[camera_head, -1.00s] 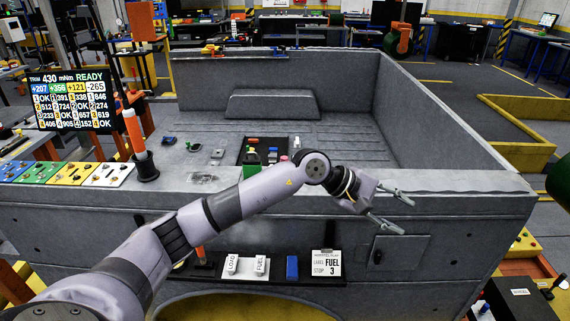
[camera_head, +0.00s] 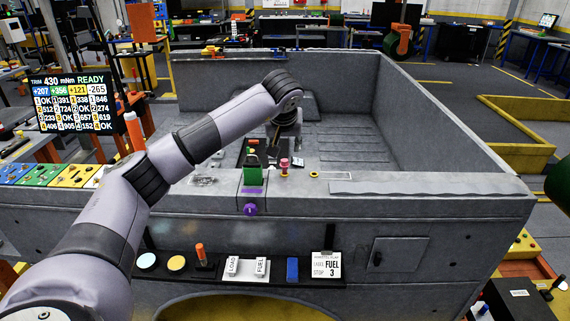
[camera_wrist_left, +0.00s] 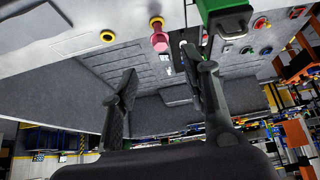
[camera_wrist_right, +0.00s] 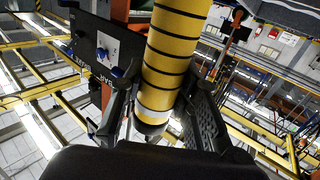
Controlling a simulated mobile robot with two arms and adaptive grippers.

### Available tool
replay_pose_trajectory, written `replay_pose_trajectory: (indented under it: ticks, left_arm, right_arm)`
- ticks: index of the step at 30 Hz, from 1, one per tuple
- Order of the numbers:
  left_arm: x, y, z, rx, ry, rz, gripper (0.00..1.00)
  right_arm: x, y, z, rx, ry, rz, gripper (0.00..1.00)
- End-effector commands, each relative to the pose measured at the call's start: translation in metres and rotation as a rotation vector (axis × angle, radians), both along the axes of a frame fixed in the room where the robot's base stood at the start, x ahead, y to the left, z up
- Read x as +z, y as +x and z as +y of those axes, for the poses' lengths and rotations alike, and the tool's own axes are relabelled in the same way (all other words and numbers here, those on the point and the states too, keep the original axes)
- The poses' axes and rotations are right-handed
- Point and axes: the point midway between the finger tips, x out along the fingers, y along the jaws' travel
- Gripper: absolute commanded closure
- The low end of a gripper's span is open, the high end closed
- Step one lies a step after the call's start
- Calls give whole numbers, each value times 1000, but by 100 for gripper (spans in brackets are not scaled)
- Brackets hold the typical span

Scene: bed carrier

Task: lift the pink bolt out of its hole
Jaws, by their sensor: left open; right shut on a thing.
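The pink bolt (camera_head: 284,166) stands upright in the near rim of the grey bed, in a yellow-ringed hole. It also shows in the left wrist view (camera_wrist_left: 158,40), just beyond and between the fingertips. My left gripper (camera_wrist_left: 162,62) is open and empty, with a finger on either side of the line to the bolt and not touching it. In the head view the left arm reaches over the bed behind the bolt, and its fingers are mostly hidden. My right gripper (camera_wrist_right: 165,105) is shut on a yellow cylinder with black bands (camera_wrist_right: 178,45).
An empty yellow-ringed hole (camera_head: 314,174) lies right of the bolt. The rim to the right is clear. The bed's grey wall (camera_head: 440,120) rises at the right.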

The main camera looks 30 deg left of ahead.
Motion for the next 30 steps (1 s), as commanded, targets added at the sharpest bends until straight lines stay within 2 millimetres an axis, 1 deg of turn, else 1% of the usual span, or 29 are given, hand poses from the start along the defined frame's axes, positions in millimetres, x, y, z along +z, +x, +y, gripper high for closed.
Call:
replay_pose_trajectory:
  ticks: [1,6,11,14,18,21,24,30]
  left_arm:
    - [-5,3,2,2,-1,4,58]
    - [-23,13,8,0,-1,2,58]
    - [-30,17,10,-1,-2,1,58]
    - [-37,20,13,0,-3,2,58]
    - [-54,29,18,1,-3,3,58]
    - [-65,35,21,1,-4,2,58]
    - [-71,38,23,-2,-2,-1,58]
    - [-74,39,24,-2,-2,-2,58]
  right_arm:
    - [10,0,0,0,-2,-10,100]
    - [16,0,0,1,-2,-10,100]
    - [19,0,0,1,-2,-10,100]
    - [27,0,0,1,-2,-10,100]
    - [41,0,0,1,-2,-10,100]
    - [42,0,0,1,-2,-9,100]
    - [43,0,0,1,-2,-9,100]
    - [43,0,0,1,-2,-9,100]
